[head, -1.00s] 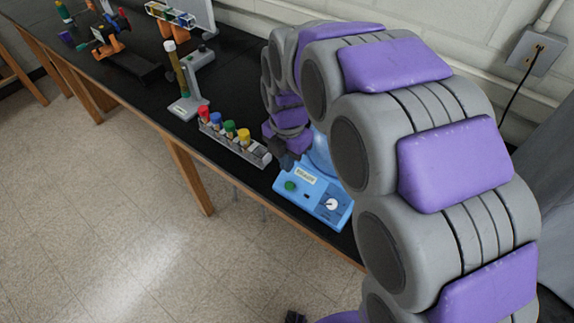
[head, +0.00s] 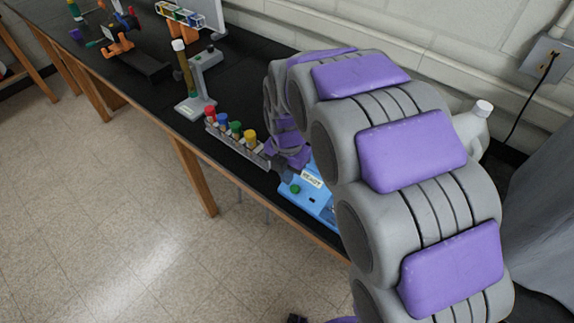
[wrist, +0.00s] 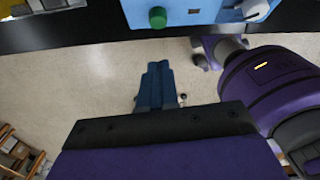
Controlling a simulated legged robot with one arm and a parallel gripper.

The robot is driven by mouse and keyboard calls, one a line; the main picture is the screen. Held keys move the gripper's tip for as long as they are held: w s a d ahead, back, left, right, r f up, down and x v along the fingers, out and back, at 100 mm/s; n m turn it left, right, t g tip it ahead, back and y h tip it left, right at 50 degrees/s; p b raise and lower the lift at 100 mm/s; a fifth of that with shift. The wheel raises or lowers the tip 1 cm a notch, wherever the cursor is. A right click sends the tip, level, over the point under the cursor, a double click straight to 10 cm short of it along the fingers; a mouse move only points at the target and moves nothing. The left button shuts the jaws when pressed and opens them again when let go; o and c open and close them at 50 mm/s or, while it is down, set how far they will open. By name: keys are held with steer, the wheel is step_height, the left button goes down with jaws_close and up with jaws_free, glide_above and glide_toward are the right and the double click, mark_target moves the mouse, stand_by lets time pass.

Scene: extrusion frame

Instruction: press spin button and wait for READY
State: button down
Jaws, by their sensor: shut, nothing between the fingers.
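The blue device (head: 318,205) sits near the front edge of the black bench, partly hidden behind my arm in the head view. Its green button (head: 295,189) is on the front left of the top, beside a white label (head: 311,179) whose small text looks like READY. The wrist view shows the device along the top edge, with the green button (wrist: 157,17) and a white dial (wrist: 254,9). My gripper (wrist: 157,68) is shut and empty. Its blue fingertips are in line with the button in that view but apart from it, with floor and bench edge showing between.
A rack (head: 238,141) with several coloured-cap tubes stands left of the device, close to my wrist. A stand (head: 196,98) with a tall tube is farther left. A white jug (head: 472,127) stands behind my arm near the wall.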

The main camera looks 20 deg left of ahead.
mark_target(293, 191)
steer(key=f, duration=0.2)
steer(key=w+f+b, duration=0.1)
steer(key=f, duration=0.1)
steer(key=d+f, duration=0.1)
steer(key=f, duration=0.1)
steer(key=shift+w+f, duration=0.25)
steer(key=shift+w, duration=0.15)
steer(key=shift+w+f, duration=0.25)
steer(key=shift+f, duration=0.1)
